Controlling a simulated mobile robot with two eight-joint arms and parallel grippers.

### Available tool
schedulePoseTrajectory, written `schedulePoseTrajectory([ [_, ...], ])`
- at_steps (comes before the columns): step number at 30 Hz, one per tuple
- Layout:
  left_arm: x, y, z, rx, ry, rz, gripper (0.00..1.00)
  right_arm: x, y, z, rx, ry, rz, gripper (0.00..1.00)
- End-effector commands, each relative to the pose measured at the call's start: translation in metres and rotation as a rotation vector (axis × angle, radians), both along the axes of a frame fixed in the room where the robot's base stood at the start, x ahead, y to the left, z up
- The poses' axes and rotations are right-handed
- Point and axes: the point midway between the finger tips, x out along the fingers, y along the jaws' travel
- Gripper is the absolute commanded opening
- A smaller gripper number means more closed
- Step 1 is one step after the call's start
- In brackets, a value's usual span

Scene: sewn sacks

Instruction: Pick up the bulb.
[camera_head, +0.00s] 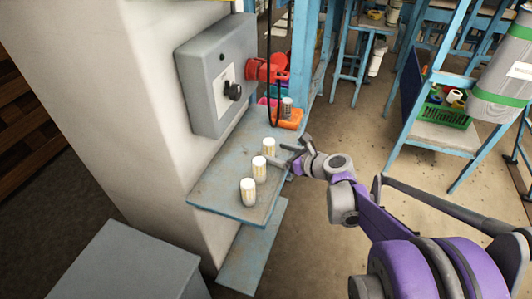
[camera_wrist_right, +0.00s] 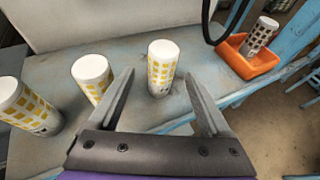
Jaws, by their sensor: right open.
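I see no plainly bulb-shaped thing. Three upright white cylinders with yellow grid markings stand in a row on the blue-grey shelf (camera_head: 222,187): a near one (camera_head: 248,191), a middle one (camera_head: 259,169) and a far one (camera_head: 268,146). A similar but darker grey-patterned cylinder (camera_wrist_right: 262,36) stands in an orange tray (camera_wrist_right: 246,60). I cannot tell which is the bulb. My right gripper (camera_head: 276,154) is open at the shelf's right edge, beside the far cylinder. In the right wrist view that cylinder (camera_wrist_right: 162,67) shows between the fingertips; contact is not visible. My left gripper is not in view.
A grey box with a black knob (camera_head: 217,80) is on the white pillar just above the shelf. A black cable (camera_head: 270,60) hangs near the orange tray. Red and coloured items sit behind. Blue racks and a green crate (camera_head: 446,110) stand right, across open floor.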

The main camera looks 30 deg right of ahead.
Motion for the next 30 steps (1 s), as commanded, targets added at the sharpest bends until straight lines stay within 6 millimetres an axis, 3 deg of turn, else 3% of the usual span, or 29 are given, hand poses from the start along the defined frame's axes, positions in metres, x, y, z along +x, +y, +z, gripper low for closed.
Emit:
schedulePoseTrajectory([
  [18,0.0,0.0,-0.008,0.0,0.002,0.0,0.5,0.065,0.014,-0.034,0.001,0.0,0.002,0.82],
  [27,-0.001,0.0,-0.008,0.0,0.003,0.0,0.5,0.069,0.014,-0.036,0.001,-0.001,0.001,0.82],
  [30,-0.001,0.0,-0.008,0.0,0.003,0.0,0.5,0.069,0.014,-0.036,0.001,-0.001,0.001,0.66],
])
